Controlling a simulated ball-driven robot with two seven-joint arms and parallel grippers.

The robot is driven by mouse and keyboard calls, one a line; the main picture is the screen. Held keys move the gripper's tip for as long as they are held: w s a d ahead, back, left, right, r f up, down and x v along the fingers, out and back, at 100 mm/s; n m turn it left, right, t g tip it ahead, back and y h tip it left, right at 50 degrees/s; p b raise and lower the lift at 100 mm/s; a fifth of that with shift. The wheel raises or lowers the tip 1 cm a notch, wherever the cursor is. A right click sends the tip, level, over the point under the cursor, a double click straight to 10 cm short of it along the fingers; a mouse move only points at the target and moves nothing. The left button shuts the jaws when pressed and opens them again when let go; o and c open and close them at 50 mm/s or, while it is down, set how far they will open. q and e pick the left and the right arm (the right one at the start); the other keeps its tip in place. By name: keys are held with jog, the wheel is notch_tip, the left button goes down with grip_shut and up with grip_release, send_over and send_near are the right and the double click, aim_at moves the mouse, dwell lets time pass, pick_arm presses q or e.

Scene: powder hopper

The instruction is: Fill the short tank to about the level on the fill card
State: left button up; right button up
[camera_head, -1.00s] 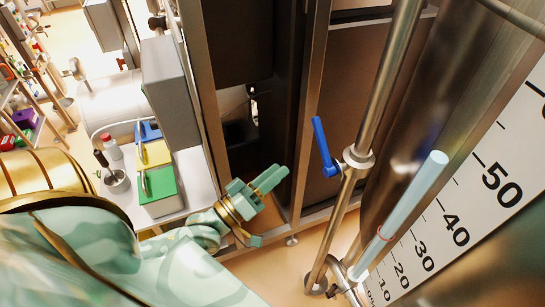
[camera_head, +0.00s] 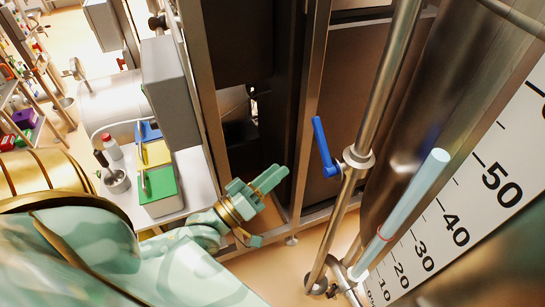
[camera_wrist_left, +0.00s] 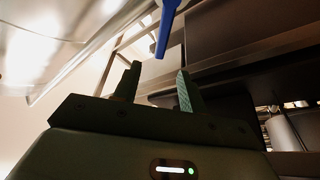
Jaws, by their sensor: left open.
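A blue valve handle (camera_head: 323,146) is fixed on a vertical steel pipe (camera_head: 378,90) in the head view. In the left wrist view the blue handle (camera_wrist_left: 166,28) hangs above and between my fingertips, apart from them. My left gripper (camera_head: 275,178) is below and to the left of the handle in the head view, open and empty; its two fingers also show in the left wrist view (camera_wrist_left: 158,82). I cannot make out the fill card.
A side bench (camera_head: 196,180) at left holds blue, yellow and green bins, a small steel cup (camera_head: 117,182) and a red-capped bottle (camera_head: 112,147). Dark frame posts (camera_head: 312,100) stand behind my left gripper. Open floor (camera_head: 275,270) shows below it.

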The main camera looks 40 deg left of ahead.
dwell(0.3)
pick_arm(q)
jog(key=n+g+h+b, duration=0.45)
jog(key=n+b, duration=0.45)
jog(key=n, duration=2.4)
send_near(316, 134)
jog(key=shift+y, duration=0.45)
jog(key=p+x, duration=0.8)
jog(key=x, duration=0.2)
jog(key=shift+d+r+p, duration=0.15)
jog(key=shift+d+p, duration=0.05)
jog(key=shift+p, duration=0.1)
jog(key=shift+w+d, duration=0.25)
jog(key=shift+w, duration=0.15)
